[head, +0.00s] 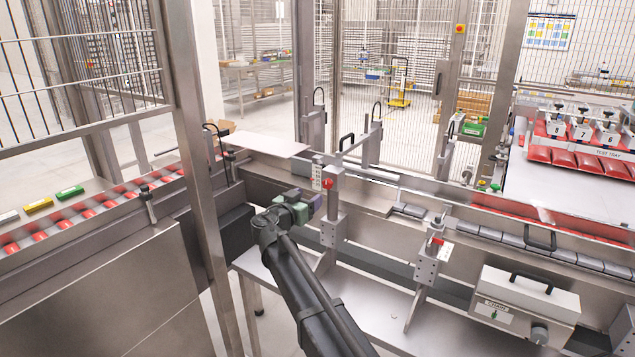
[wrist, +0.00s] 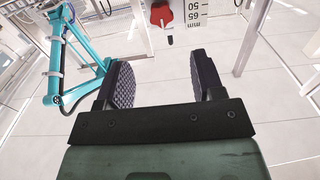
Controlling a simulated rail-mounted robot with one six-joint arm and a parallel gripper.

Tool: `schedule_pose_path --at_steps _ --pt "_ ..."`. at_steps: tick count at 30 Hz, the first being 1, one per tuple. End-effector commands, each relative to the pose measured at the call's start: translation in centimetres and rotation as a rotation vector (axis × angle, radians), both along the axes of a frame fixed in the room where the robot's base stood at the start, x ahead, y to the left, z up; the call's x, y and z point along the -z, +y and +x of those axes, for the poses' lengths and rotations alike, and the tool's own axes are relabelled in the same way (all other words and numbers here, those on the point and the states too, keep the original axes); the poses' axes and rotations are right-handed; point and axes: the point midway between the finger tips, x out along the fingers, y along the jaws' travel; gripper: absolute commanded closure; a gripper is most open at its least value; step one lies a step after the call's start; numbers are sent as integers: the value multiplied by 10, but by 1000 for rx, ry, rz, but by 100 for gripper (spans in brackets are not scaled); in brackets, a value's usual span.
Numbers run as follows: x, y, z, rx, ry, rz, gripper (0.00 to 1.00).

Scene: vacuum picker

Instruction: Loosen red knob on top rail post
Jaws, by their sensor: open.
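A red knob (head: 327,183) sits high on a metal rail post (head: 333,215), just right of my gripper (head: 316,202) in the head view. In the wrist view a red knob (wrist: 161,14) with a dark tip below it shows at the top edge, beside a white millimetre scale (wrist: 191,12). My gripper (wrist: 163,78) is open, with its two dark ridged fingers apart and nothing between them. The knob lies beyond the fingertips and apart from them. A second post to the right carries another red knob (head: 437,241).
A conveyor with grey blocks (head: 510,239) runs along the right. A metal box with a black handle (head: 526,300) stands at the lower right. A steel frame upright (head: 196,180) is left of my arm. In the wrist view a teal arm-like structure (wrist: 55,70) stands at left.

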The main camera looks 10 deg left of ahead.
Motion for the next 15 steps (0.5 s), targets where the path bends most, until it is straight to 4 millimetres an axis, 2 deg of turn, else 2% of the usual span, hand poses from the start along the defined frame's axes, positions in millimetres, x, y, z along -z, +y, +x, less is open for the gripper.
schedule_pose_path --at_steps 4,7,15 --pt "0 0 3 1 -3 9 38" --pt "0 -6 13 3 -2 9 38" --pt "0 -32 70 4 -1 9 38"
